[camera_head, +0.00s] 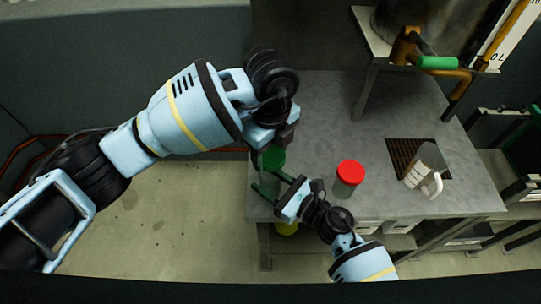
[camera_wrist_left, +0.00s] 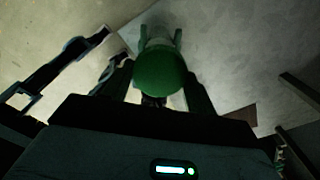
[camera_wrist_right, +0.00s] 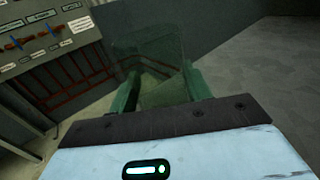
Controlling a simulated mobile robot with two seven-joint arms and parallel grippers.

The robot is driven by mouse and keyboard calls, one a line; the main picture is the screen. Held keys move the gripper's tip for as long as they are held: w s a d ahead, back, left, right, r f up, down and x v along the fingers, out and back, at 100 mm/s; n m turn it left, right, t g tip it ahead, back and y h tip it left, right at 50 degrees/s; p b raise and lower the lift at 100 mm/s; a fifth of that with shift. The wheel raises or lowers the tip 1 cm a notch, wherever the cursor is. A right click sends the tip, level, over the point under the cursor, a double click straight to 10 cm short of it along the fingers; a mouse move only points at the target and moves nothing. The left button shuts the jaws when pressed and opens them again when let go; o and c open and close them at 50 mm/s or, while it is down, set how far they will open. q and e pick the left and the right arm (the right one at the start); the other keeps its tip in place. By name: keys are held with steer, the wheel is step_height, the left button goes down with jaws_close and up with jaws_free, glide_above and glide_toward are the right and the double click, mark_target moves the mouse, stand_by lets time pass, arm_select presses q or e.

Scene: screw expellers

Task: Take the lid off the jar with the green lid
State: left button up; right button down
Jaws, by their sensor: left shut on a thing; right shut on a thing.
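The green lid (camera_head: 271,158) is at the table's left edge, above the clear jar body (camera_head: 268,182). My left gripper (camera_head: 273,150) comes from above and is shut on the green lid, which also shows between its fingers in the left wrist view (camera_wrist_left: 163,72). My right gripper (camera_head: 270,186) is shut on the jar body from the side; the see-through body fills the space between its fingers in the right wrist view (camera_wrist_right: 150,70). The lid sits in line with the jar; whether there is a gap between them I cannot tell.
A jar with a red lid (camera_head: 350,172) stands on the grey table (camera_head: 320,115), right of my right gripper. A machine with a green-handled lever (camera_head: 438,63) is at the back right. The table's middle is clear.

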mark_target(270, 157)
arm_select(q)
steer(key=shift+r, duration=0.15)
arm_select(e)
steer(key=c, duration=0.6)
jaws_free()
steer(key=shift+s+d, duration=0.1)
arm_select(q)
steer(key=f+b, duration=0.1)
steer(key=f, duration=0.2)
steer(key=shift+s+f+b, duration=0.15)
steer(key=shift+s+b, duration=0.05)
steer(key=shift+b, duration=0.15)
arm_select(e)
steer(key=v, duration=1)
steer(key=shift+s+d+f, duration=0.1)
steer(key=shift+s+d, duration=0.1)
steer(key=shift+d, duration=0.05)
arm_select(q)
steer(key=shift+f, duration=0.15)
arm_select(e)
steer(key=shift+s+d, duration=0.35)
steer(key=shift+d, duration=0.15)
